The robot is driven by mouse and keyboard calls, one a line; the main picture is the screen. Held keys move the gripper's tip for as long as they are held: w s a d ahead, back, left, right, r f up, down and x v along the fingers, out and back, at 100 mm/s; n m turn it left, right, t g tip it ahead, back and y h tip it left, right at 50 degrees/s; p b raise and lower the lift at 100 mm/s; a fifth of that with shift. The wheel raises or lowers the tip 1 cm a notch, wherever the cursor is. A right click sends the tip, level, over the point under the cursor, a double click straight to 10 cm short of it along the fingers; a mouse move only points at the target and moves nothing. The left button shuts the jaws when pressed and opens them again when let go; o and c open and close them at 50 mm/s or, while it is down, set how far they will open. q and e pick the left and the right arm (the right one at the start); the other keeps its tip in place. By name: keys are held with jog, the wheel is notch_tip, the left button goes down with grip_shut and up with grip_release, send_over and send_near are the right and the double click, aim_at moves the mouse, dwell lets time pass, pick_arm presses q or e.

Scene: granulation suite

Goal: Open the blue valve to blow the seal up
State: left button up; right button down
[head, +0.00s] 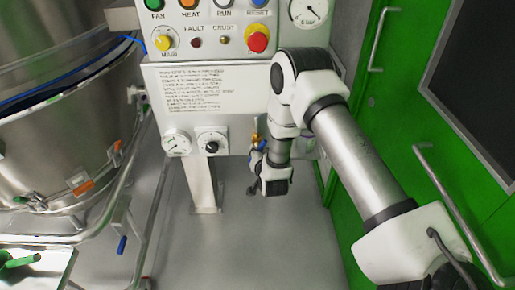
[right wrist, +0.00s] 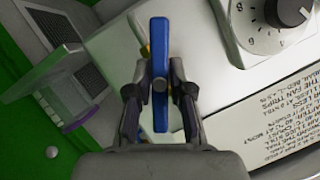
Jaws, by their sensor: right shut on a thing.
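The blue valve lever (right wrist: 160,48) stands lengthwise up the middle of the right wrist view, between the two fingers of my right gripper (right wrist: 160,88). The gripper is shut on the lever from both sides. In the head view the right gripper (head: 259,160) is low beside the right edge of the white panel. A bit of blue (head: 262,145) and a brass-coloured part (head: 256,130) show there; the rest of the valve is hidden by my arm and gripper. My left gripper is not in view.
A control box (head: 215,30) with buttons tops the white panel (head: 165,85), which bears a gauge (head: 177,143) and dial (head: 211,143). A steel vessel (head: 60,150) stands left, with another blue handle (head: 122,245) below. A green door (head: 400,130) closes the right. Middle floor is clear.

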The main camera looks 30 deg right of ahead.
jog(key=shift+a+f+n+g+h+p, duration=0.15)
jog(key=shift+n+g+h+p, duration=0.35)
jog(key=shift+n, duration=0.7)
jog(key=shift+s+n+g+h+p, duration=0.1)
jog(key=shift+n+g+h+p, duration=0.2)
jog(key=shift+n+h, duration=0.25)
jog(key=c, duration=1)
grip_release()
jog(key=shift+c, duration=0.2)
jog(key=v, duration=1.1)
jog(key=shift+s+a, duration=0.15)
jog(key=shift+s, duration=0.2)
